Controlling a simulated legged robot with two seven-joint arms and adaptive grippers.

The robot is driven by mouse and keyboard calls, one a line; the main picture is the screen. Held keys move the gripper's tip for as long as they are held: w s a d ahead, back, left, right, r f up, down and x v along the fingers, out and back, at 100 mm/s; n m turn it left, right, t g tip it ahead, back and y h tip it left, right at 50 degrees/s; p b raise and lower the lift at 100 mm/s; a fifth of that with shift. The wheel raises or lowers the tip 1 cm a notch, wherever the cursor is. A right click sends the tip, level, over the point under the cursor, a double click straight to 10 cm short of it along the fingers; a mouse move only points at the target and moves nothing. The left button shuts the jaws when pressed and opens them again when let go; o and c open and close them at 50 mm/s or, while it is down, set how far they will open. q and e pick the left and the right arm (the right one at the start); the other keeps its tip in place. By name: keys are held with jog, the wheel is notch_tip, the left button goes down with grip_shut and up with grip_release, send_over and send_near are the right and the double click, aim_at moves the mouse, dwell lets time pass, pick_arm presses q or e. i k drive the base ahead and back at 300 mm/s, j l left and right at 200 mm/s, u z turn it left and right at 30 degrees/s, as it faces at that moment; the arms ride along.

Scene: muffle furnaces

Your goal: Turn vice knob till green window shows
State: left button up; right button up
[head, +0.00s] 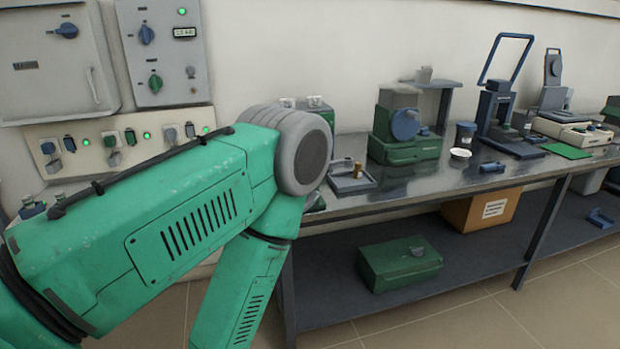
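A green-based device with a grey upper block (400,98) stands on the bench, and a round blue knob (405,124) is on its front. It may be the vice, but I cannot tell for sure. I cannot make out a green window on it at this size. My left arm, green with a grey joint, fills the left and centre foreground and bends downward. Its gripper is out of the frame. My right gripper is not in view either.
The metal bench (345,205) runs to the right. A small tray (352,182) lies left of the device. A green box (400,262) and cardboard box (482,210) are on the lower shelf. A control panel (163,50) hangs at left.

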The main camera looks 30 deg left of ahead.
aim_at(312, 198)
jog(key=u, duration=1.15)
